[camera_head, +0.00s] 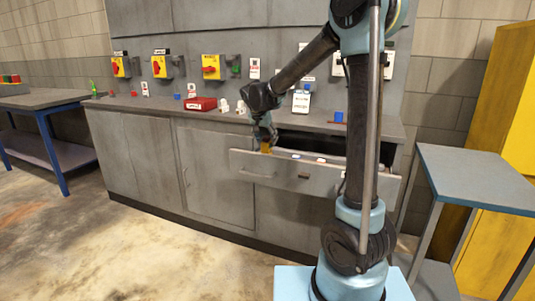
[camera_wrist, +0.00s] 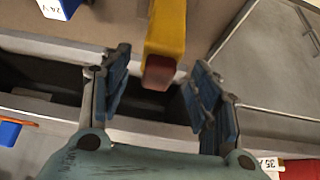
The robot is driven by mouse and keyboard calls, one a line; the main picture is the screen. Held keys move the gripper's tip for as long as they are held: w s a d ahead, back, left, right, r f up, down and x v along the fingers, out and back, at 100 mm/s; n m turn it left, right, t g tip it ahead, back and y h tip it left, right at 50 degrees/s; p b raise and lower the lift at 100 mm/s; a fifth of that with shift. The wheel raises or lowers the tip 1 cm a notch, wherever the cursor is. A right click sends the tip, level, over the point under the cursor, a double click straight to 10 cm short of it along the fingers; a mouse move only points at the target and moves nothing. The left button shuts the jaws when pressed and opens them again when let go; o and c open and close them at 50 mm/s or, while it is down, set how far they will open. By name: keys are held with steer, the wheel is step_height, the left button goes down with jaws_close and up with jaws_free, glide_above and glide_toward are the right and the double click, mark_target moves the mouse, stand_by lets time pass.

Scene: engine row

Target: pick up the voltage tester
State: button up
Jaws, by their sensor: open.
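A long yellow object with a dull red end, which looks like the voltage tester (camera_wrist: 165,35), reaches down from the top edge of the wrist view between my two blue-padded fingers. My gripper (camera_wrist: 161,62) is open, with a visible gap on both sides of it. In the head view my gripper (camera_head: 263,132) points down at the left end of the open drawer, and the yellow voltage tester (camera_head: 265,147) shows just below it. The far end of the tester is out of the wrist view.
The open drawer (camera_head: 252,163) sticks out from the grey cabinet and holds small items. The countertop (camera_head: 150,103) carries a red box (camera_head: 200,104) and small tagged pieces. A side table (camera_head: 475,180) stands at the right, and the floor at the left is clear.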

steer(key=shift+x, duration=2.6)
steer(key=shift+d, duration=0.1)
steer(key=shift+s, duration=0.1)
steer(key=shift+c, duration=0.3)
jaws_close()
steer(key=shift+r, duration=0.15)
